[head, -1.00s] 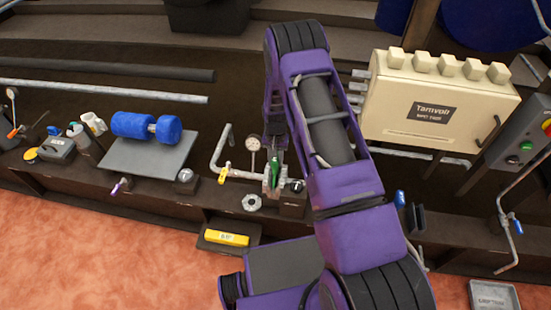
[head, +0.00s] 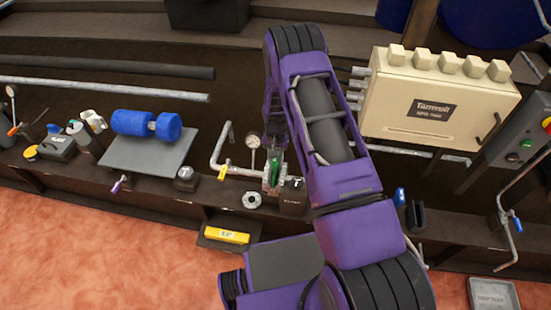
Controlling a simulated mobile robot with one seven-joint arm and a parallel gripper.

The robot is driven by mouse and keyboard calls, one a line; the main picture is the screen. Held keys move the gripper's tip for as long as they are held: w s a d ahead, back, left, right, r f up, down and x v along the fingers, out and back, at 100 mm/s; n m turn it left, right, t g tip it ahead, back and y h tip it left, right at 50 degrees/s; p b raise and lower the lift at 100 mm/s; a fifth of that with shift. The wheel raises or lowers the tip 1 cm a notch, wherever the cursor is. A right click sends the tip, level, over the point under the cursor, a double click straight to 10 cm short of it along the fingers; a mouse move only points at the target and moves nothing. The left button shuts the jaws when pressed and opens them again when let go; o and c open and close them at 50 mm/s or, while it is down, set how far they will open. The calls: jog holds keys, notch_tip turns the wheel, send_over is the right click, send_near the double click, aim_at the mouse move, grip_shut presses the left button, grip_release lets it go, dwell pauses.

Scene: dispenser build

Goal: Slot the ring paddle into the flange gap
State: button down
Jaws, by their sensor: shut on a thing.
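My gripper (head: 274,143) points down at the bench edge, partly hidden behind my purple arm. It is shut on a small green piece (head: 275,170), which seems to be the ring paddle. The green piece stands roughly upright at the grey pipe flanges (head: 267,186). Its lower end meets the flanges in this view. I cannot tell whether it sits inside the gap or just in front of it. The ring part of the paddle cannot be made out.
A grey pipe with a yellow tag (head: 223,172) and a round gauge (head: 253,142) stand left of the flanges. A dark block (head: 293,200) is close on the right. A loose metal ring (head: 252,200) lies in front. A cream box (head: 440,100) stands at right.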

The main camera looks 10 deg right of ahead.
jog(key=shift+f, duration=0.1)
dwell(0.3)
jog(key=shift+c, duration=0.4)
grip_release()
jog(key=shift+r+p, duration=2.05)
jog(key=shift+r, duration=1.95)
